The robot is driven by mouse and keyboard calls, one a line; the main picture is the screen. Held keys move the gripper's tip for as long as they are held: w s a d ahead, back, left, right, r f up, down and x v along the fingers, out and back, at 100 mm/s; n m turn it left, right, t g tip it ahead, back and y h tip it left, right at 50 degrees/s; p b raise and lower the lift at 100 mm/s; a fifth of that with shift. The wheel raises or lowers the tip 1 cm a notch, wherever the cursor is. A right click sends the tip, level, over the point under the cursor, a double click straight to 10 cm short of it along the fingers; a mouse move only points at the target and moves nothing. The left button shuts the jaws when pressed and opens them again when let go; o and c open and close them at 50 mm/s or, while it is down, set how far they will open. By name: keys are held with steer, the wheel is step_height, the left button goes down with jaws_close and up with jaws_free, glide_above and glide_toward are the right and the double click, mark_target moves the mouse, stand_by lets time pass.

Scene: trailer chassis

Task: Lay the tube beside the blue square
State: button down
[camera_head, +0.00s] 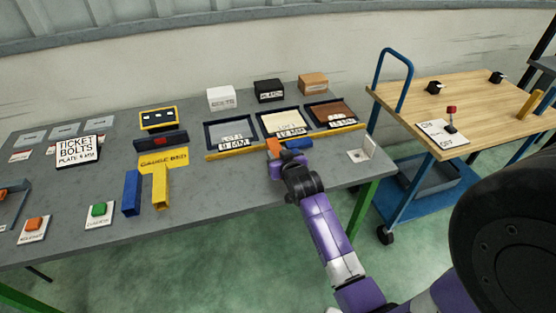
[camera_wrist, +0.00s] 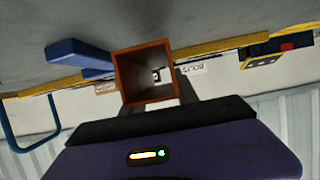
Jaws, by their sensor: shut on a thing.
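My gripper (camera_head: 284,161) is shut on an orange-brown square hollow tube (camera_head: 273,146) over the table's right half. In the wrist view the tube (camera_wrist: 122,76) is seen end on, with its open mouth facing the camera; my fingers are mostly hidden there. A blue piece (camera_head: 297,144) lies just right of the tube in the head view. In the wrist view this blue piece (camera_wrist: 75,50) shows two arms, like an angle or square, close to the tube. I cannot tell whether they touch, or whether the tube rests on the table.
A yellow rail (camera_head: 230,152) runs along the front of several labelled trays (camera_head: 231,122). A blue bar (camera_head: 131,192) and a yellow bar (camera_head: 161,190) lie farther left, near green and orange buttons. Bare table lies in front of the rail.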

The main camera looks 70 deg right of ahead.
steer(key=shift+f, duration=1.2)
steer(key=shift+f, duration=0.2)
steer(key=c, duration=0.9)
jaws_free()
